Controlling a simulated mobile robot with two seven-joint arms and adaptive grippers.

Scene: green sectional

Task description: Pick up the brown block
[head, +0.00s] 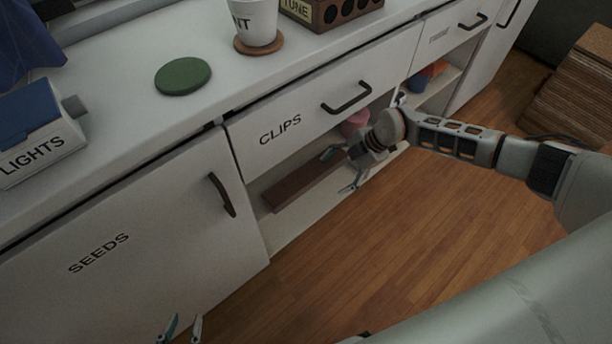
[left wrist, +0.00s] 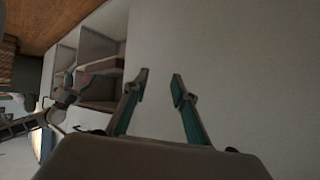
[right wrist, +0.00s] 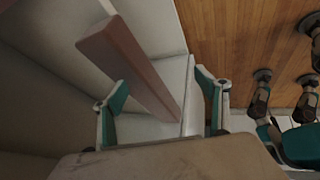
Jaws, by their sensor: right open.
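The brown block (head: 302,186) is a long bar lying on the open shelf under the CLIPS drawer (head: 290,125) in the head view. In the right wrist view the brown block (right wrist: 130,66) runs slanted, with its near end between the fingers' lines. My right gripper (head: 338,172) is at the shelf opening by the block's right end, open and empty; it also shows in the right wrist view (right wrist: 162,88). I cannot tell whether a finger touches the block. My left gripper (head: 184,325) is open and empty, low before the SEEDS door (head: 110,265); it also shows in the left wrist view (left wrist: 160,85).
A pink object (head: 355,122) sits behind my right gripper. The counter holds a green disc (head: 183,76), a white cup (head: 255,22) on a brown coaster, and a LIGHTS box (head: 40,145). The drawer handle (head: 346,97) juts out above the shelf. The wooden floor (head: 400,240) is clear.

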